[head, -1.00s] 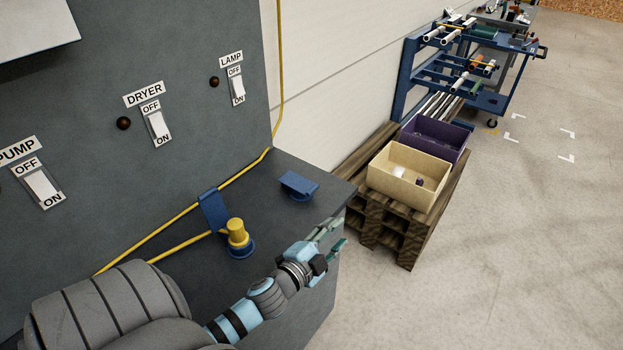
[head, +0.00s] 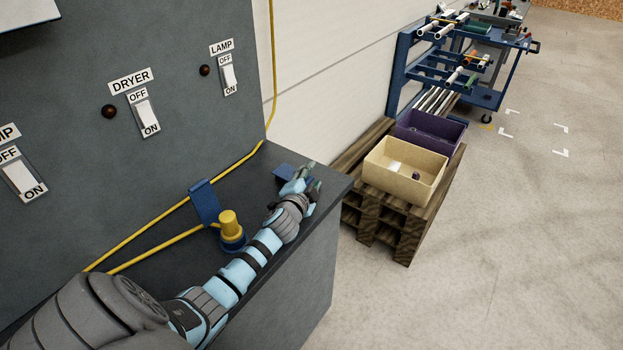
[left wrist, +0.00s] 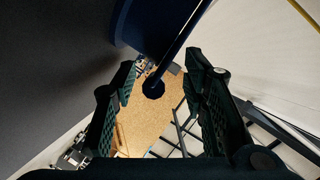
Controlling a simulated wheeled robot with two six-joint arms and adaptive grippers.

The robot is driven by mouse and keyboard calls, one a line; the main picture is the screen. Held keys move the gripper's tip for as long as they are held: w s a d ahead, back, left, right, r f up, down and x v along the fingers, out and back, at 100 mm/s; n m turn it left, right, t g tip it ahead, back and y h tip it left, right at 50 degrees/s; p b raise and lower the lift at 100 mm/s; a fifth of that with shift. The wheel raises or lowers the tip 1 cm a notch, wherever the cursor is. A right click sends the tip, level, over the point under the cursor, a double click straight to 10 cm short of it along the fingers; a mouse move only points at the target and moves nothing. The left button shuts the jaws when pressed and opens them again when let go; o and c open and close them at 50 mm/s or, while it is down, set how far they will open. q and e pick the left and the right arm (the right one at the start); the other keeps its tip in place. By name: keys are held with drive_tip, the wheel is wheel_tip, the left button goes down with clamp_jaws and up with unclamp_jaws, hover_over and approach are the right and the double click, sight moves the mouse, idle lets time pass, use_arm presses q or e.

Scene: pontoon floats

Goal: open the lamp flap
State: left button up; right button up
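The lamp flap is on a blue fitting (head: 283,171) on the dark counter, below the LAMP switch (head: 228,76). In the head view my left gripper (head: 314,179) is beside it and hides much of it. In the left wrist view, dark blue parts of the fitting (left wrist: 160,25) show at the top. A thin blue bar with a rounded end (left wrist: 153,88) reaches down between my left fingers, which are spread on either side. I see no grip on it. How far the flap is open cannot be told. My right gripper is not in view.
A yellow plug (head: 229,222) stands in another blue fitting with a raised flap (head: 204,202), close to my left arm. A yellow cable (head: 170,208) crosses the counter. Beige (head: 405,172) and purple (head: 430,130) bins stand on pallets to the right.

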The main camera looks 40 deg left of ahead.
use_arm(q)
drive_tip(key=shift+w+a, duration=0.1)
drive_tip(key=shift+w, duration=0.3)
drive_tip(key=c, duration=0.8)
clamp_jaws()
drive_tip(key=shift+s+f, duration=0.1)
